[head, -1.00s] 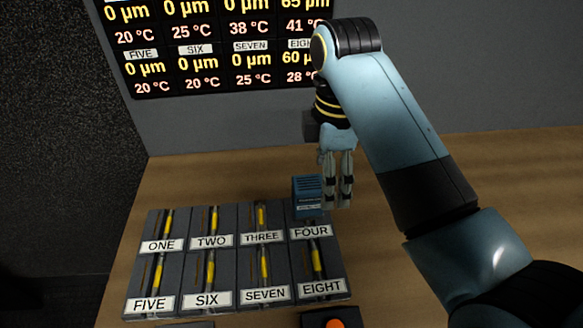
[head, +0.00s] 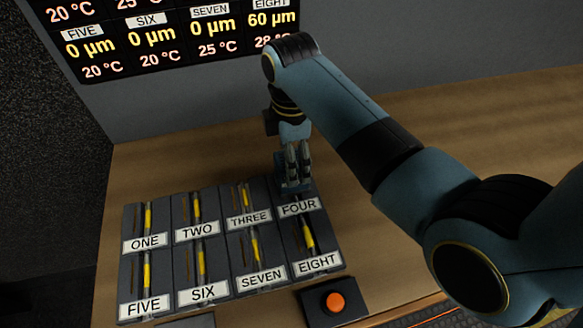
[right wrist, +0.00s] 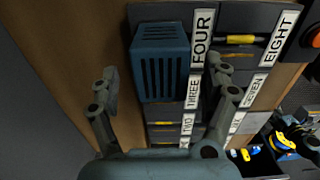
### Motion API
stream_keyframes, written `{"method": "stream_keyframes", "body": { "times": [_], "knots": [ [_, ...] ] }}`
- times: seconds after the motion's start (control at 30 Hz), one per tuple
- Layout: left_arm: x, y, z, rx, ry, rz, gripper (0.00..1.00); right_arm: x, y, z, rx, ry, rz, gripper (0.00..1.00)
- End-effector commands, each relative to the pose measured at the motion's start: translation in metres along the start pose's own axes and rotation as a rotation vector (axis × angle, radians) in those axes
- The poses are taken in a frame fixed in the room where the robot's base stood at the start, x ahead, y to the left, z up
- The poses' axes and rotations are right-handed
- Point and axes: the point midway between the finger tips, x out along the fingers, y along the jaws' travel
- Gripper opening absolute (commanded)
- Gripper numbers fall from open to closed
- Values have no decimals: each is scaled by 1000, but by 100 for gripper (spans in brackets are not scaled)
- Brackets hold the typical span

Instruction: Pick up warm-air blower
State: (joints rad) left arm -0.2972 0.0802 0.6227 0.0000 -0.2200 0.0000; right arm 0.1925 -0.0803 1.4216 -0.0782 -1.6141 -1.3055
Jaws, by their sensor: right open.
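The warm-air blower is a small blue box with a slotted face. In the right wrist view the blower (right wrist: 160,62) sits over the module labelled FOUR, between the spread fingers. In the head view the blower (head: 283,187) shows only in part at the far end of FOUR, mostly hidden by the fingers. My right gripper (head: 298,178) points down at it. In the right wrist view this gripper (right wrist: 163,70) is open and empty, one finger on each side of the blower's outline. I cannot tell whether they touch. My left gripper is not in view.
Labelled modules (head: 222,252) lie in two rows on the wooden table (head: 420,130). A black box with an orange button (head: 335,302) stands in front of EIGHT. A readout screen (head: 160,35) hangs on the back wall. The table's right side is clear.

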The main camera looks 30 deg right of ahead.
Motion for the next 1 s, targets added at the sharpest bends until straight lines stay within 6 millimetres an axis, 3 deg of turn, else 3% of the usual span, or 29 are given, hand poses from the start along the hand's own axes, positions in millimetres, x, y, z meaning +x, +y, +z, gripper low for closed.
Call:
{"method": "stream_keyframes", "body": {
  "times": [0.13, 0.37, 1.0],
  "knots": [
    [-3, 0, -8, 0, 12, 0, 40, 14, -1, 0, 0, -1, -1, 81],
    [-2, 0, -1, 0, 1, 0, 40, 16, -1, 0, 0, -1, -1, 81],
    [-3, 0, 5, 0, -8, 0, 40, 15, 0, 0, 0, 0, 0, 0]
  ]
}}
